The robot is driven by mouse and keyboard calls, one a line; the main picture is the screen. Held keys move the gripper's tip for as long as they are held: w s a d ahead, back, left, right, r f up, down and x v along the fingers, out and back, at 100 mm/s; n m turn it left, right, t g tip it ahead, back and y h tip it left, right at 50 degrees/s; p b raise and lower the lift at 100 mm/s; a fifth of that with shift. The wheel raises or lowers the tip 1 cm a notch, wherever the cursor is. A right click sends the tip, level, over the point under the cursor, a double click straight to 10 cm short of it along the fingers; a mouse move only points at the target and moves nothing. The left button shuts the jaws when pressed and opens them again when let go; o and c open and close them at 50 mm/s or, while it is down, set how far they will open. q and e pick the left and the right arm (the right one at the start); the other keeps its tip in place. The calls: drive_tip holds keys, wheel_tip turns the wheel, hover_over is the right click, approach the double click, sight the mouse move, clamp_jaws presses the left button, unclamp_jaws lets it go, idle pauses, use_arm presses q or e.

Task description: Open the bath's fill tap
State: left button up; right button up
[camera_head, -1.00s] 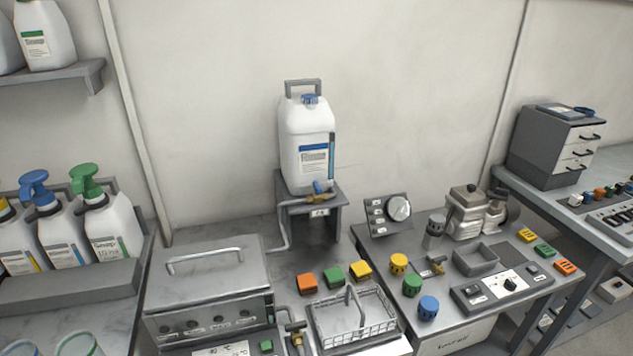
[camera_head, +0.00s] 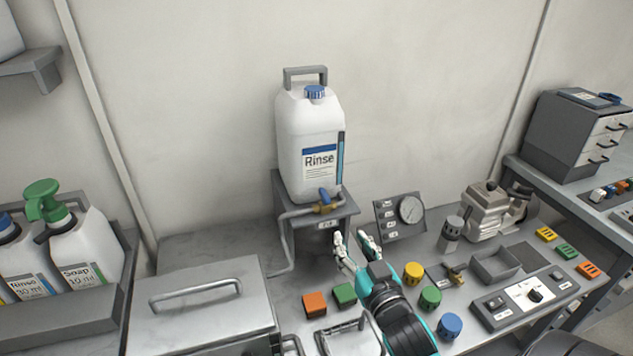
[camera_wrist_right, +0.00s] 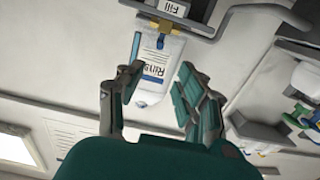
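The fill tap (camera_head: 326,202) is a brass valve with a blue lever, on the front of a grey stand under the white Rinse jug (camera_head: 309,145). A pipe (camera_head: 283,240) runs down from it towards the steel bath (camera_head: 205,300) with a lid handle. My right gripper (camera_head: 352,240) is open and empty, below and slightly right of the tap, apart from it. In the right wrist view the gripper (camera_wrist_right: 158,80) has its fingers spread; the Rinse jug (camera_wrist_right: 157,68) shows upside down between them, with the Fill label (camera_wrist_right: 168,8) above. My left gripper is not in view.
A gauge panel (camera_head: 400,216) stands just right of the gripper.

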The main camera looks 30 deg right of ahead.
drive_tip(key=p, duration=0.2)
approach(328, 200)
drive_tip(key=w, duration=0.3)
drive_tip(key=x, duration=0.3)
drive_tip(key=p+x, duration=0.1)
drive_tip(key=x, duration=0.5)
drive_tip(key=shift+d+p, duration=0.35)
drive_tip(key=shift+p, duration=0.05)
drive_tip(key=shift+w+d, duration=0.1)
drive_tip(key=shift+w, duration=0.2)
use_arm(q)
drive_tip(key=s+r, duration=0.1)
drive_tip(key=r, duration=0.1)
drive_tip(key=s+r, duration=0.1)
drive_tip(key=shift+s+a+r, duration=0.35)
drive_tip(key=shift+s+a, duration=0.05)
use_arm(e)
clamp_jaws()
